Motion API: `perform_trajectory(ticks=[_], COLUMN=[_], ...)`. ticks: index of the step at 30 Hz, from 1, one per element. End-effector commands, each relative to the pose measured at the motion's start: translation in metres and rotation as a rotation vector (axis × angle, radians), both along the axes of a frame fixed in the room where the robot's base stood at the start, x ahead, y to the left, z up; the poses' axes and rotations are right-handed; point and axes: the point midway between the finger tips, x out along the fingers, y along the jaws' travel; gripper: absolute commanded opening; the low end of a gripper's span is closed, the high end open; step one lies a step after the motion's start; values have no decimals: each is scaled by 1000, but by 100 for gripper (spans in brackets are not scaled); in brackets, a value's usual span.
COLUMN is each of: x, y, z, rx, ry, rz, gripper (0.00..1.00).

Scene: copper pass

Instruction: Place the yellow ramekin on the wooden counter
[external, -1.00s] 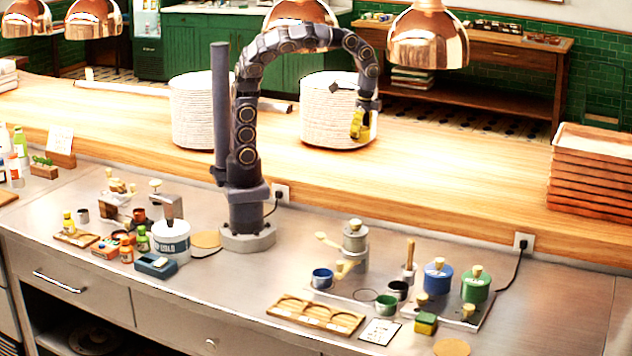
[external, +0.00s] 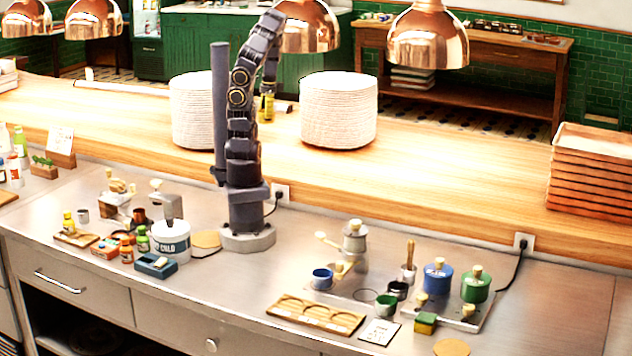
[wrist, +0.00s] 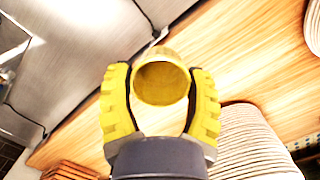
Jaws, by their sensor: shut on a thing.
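The yellow ramekin (wrist: 161,84) sits between the yellow fingers of my gripper (wrist: 160,76) in the wrist view, with its round open mouth facing the camera. My gripper is shut on it. In the external view my gripper (external: 267,108) hangs over the far part of the wooden counter (external: 450,165), between the two plate stacks. It is too small there to tell ramekin from fingers, or whether the ramekin touches the wood. The counter's planks (wrist: 235,60) show behind the ramekin in the wrist view.
White plate stacks stand left (external: 190,110) and right (external: 338,110) of my gripper. Copper lamps (external: 428,38) hang above. Stacked brown trays (external: 590,180) stand at the right end. The counter between the right plate stack and the trays is clear.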

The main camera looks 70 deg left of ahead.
Motion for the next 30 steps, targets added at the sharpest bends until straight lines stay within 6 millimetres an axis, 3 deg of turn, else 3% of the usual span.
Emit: perform_trajectory(ticks=[2, 9, 14, 26, 30], x=[-14, -10, -8, 25, 37], y=[2, 1, 5, 75, 96], z=[-1, -41, -53, -88, -111], rx=[-2, -7, -5, -3, -8], ry=[0, 2, 3, 3, 3], rz=[34, 21, 23, 22, 22], gripper=[23, 23, 23, 23, 23])
